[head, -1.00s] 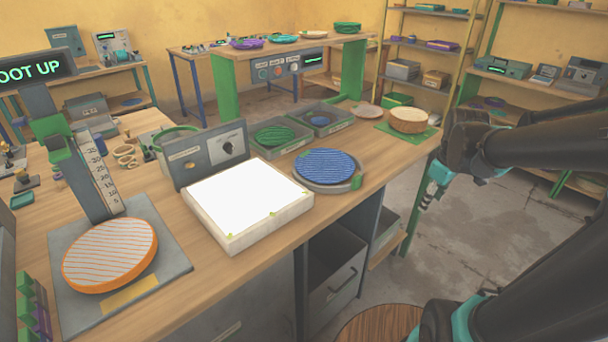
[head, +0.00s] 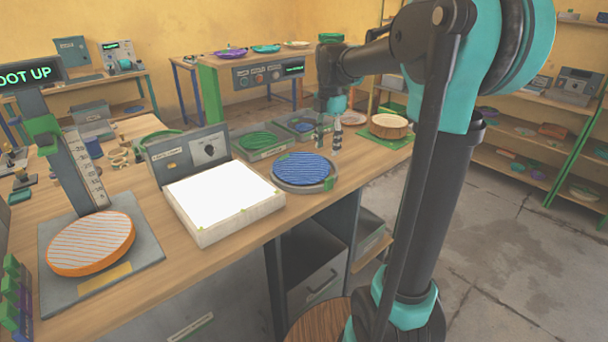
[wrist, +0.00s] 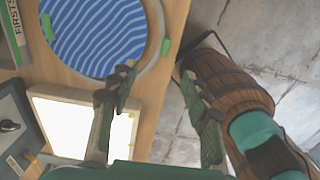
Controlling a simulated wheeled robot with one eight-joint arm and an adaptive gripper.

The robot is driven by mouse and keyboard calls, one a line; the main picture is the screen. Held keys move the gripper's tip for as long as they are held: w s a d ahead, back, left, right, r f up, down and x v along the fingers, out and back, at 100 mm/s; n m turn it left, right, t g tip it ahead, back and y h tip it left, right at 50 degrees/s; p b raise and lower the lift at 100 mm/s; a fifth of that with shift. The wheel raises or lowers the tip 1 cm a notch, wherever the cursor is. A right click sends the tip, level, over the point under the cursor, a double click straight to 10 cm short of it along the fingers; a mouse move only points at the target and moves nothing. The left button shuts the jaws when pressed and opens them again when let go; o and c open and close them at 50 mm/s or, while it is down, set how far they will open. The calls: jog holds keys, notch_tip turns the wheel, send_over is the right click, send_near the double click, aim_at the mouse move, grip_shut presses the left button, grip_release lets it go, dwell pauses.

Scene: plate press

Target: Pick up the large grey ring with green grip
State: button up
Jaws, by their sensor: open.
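The large grey ring (head: 308,187) lies flat on the workbench around a blue striped disc (head: 304,167). Its green grip (head: 329,184) is on its right front side. In the wrist view the ring (wrist: 153,72) shows at the top, around the blue disc (wrist: 95,35), with a green grip (wrist: 166,46) on its right edge. My gripper (head: 328,136) is above the bench, behind and to the right of the ring in the head view. It is open and empty, fingers apart in the wrist view (wrist: 160,78).
A white lit panel (head: 222,193) stands left of the ring. Grey trays (head: 262,153) lie behind it, and a round tan block on a green mat (head: 372,138) is to the right. An orange striped disc (head: 92,243) sits at the left. The bench's front edge is close to the ring.

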notch_tip(320, 180, down, 8)
jog(key=shift+d+r, duration=0.1)
jog(key=shift+r, duration=0.1)
jog(key=shift+d+f, duration=0.2)
jog(key=shift+f, duration=2.45)
jog(key=shift+c, duration=0.3)
grip_shut()
